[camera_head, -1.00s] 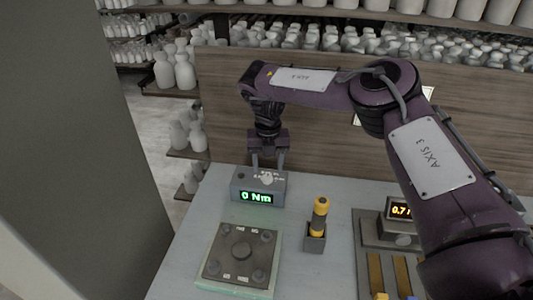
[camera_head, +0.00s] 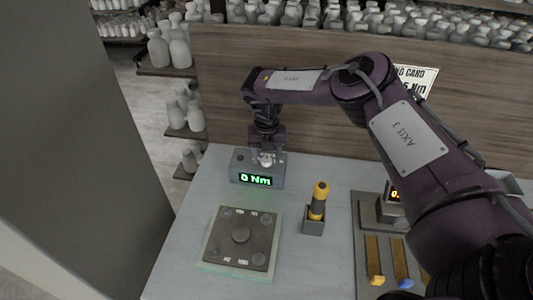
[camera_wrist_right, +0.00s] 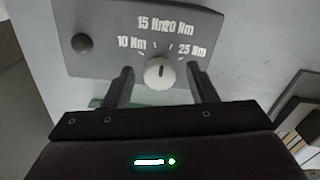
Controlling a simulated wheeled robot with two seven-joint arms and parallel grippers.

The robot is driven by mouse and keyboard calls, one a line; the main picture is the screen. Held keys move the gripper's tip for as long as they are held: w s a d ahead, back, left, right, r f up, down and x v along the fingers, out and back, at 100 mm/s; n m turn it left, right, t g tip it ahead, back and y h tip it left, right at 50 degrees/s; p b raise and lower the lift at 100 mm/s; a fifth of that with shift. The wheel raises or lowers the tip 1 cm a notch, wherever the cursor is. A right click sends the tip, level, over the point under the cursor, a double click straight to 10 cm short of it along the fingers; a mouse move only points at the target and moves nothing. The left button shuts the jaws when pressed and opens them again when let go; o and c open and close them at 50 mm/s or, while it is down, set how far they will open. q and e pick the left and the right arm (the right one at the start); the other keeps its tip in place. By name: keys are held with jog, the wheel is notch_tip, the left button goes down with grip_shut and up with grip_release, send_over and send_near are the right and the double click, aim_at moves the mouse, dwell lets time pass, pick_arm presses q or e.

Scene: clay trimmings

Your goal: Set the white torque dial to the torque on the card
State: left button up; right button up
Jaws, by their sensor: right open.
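The white torque dial (camera_wrist_right: 159,73) sits on a grey box (camera_head: 242,175) whose green display reads "0 Nm". The wrist view shows printed marks of 10, 15, 20 and 25 Nm around the dial, and a dark line on it pointing roughly up, between 15 and 20. My right gripper (camera_head: 267,160) is open, with one finger on each side of the dial; I cannot tell whether they touch it. The card (camera_head: 416,77) is on the wooden panel, partly hidden by my right arm; "ND CARD" and "5 Nm" show, the front of the number hidden. My left gripper is out of view.
A yellow-handled driver (camera_head: 319,198) stands in a grey holder right of the box. A grey device with an orange display (camera_head: 394,195) is partly behind my arm. Bottles fill the shelves behind.

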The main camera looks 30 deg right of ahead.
jog(key=shift+c, duration=0.3)
jog(key=c, duration=0.9)
